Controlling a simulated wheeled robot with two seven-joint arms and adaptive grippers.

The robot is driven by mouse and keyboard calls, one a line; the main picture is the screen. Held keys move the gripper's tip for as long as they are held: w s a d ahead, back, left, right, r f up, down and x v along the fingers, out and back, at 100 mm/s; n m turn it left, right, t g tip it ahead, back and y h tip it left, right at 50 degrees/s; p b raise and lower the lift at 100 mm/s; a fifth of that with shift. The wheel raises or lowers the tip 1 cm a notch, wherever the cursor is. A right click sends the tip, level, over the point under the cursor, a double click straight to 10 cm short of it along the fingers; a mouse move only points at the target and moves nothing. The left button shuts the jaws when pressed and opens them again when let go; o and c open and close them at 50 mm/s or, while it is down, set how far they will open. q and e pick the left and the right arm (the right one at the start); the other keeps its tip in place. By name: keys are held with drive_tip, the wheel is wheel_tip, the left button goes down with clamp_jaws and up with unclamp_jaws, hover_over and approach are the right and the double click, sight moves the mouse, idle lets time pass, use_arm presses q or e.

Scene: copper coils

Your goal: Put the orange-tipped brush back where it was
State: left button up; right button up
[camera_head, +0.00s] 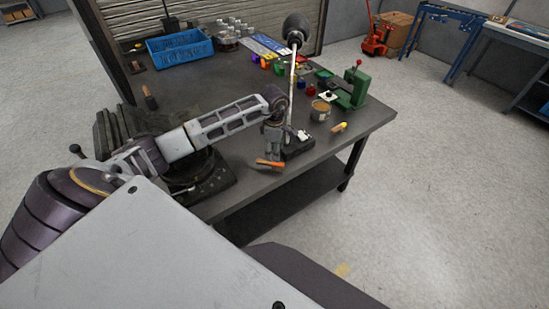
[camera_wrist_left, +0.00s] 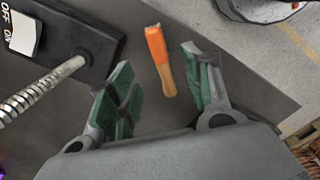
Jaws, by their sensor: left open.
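The orange-tipped brush (camera_head: 270,163) lies on the dark table near its front edge, beside the black lamp base (camera_head: 299,146). In the left wrist view the brush (camera_wrist_left: 161,60) has an orange end and a wooden body, and lies ahead of and between the finger pads, with visible gaps on both sides. My left gripper (camera_head: 272,147) is open and empty, pointing down just behind the brush in the head view. How far the fingertips are above the table is hard to tell. My right gripper is not in view.
The lamp's flexible neck (camera_head: 292,75) rises close beside my left gripper. A round tin (camera_head: 320,110), a yellow-tipped brush (camera_head: 340,127) and a green press (camera_head: 352,88) stand or lie to the right. A dark machine (camera_head: 200,180) is at the left. A blue crate (camera_head: 180,48) is at the back.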

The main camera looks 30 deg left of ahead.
sight(274, 163)
use_arm(q)
drive_tip(key=shift+r, duration=1.8)
